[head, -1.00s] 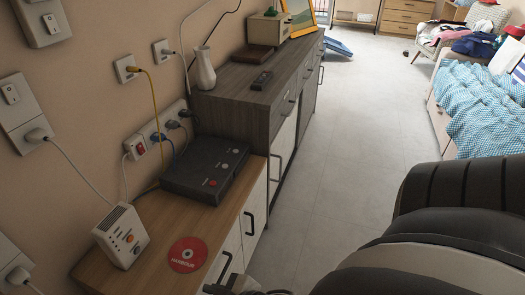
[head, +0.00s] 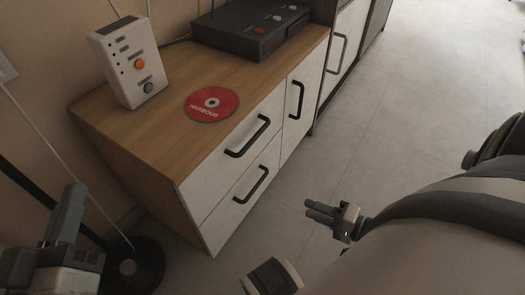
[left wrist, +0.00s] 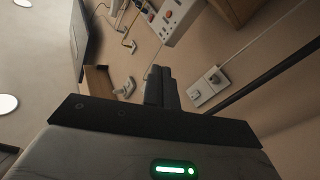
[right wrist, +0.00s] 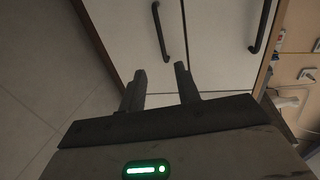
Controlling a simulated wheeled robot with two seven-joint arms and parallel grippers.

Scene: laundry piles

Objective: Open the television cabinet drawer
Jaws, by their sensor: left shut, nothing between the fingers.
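The television cabinet (head: 150,125) has a wooden top and white fronts with dark bar handles. Its upper drawer (head: 215,157) has a handle (head: 247,137), and the lower drawer (head: 222,218) has another (head: 251,185). Both drawers look closed. My right gripper (head: 308,209) is open and empty, out in front of the cabinet and apart from the handles. In the right wrist view, its spread fingers (right wrist: 158,85) point towards white fronts with two handles. My left gripper (head: 72,195) is shut and empty, left of the cabinet; its fingers (left wrist: 159,75) are together in the left wrist view.
A dark round base (head: 135,265) stands on the floor at the left. The floor in front and to the right is clear.

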